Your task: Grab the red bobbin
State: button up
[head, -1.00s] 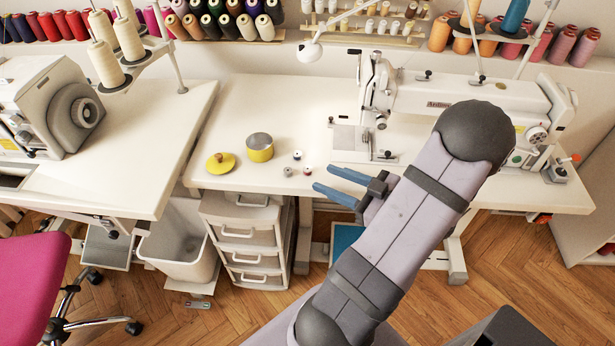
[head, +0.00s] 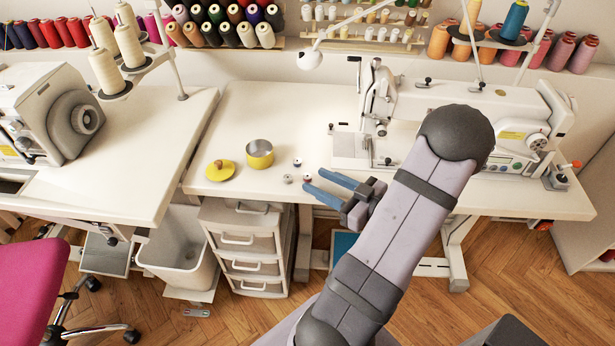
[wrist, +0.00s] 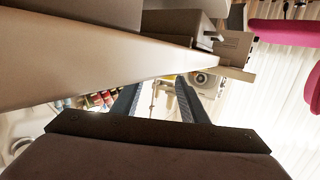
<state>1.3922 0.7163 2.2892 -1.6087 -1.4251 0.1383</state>
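Several small bobbins lie on the white table near its front edge. One with reddish colour (head: 307,179) lies just left of my fingertips; another (head: 298,162), also with some dark red, is behind it, and a grey one (head: 288,179) is to the left. They are too small to be sure of their colours. My gripper (head: 315,181) has two blue fingers spread apart with nothing seen between them. It points left at the table's front edge, close to the nearest bobbin. The wrist view shows the fingers apart (wrist: 160,82) under the table edge; no bobbin is seen there.
A yellow tin (head: 260,157) and its yellow lid (head: 220,171) stand left of the bobbins. A white sewing machine (head: 470,115) is at the right. White drawers (head: 243,240) stand under the table (head: 235,120). The tabletop behind the bobbins is clear.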

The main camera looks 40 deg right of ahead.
jog(key=shift+x, duration=1.4)
grip_shut()
jog(key=shift+r, duration=0.1)
notch_tip(320, 180, up, 10)
jog(key=p, duration=0.1)
jog(key=shift+p, duration=0.4)
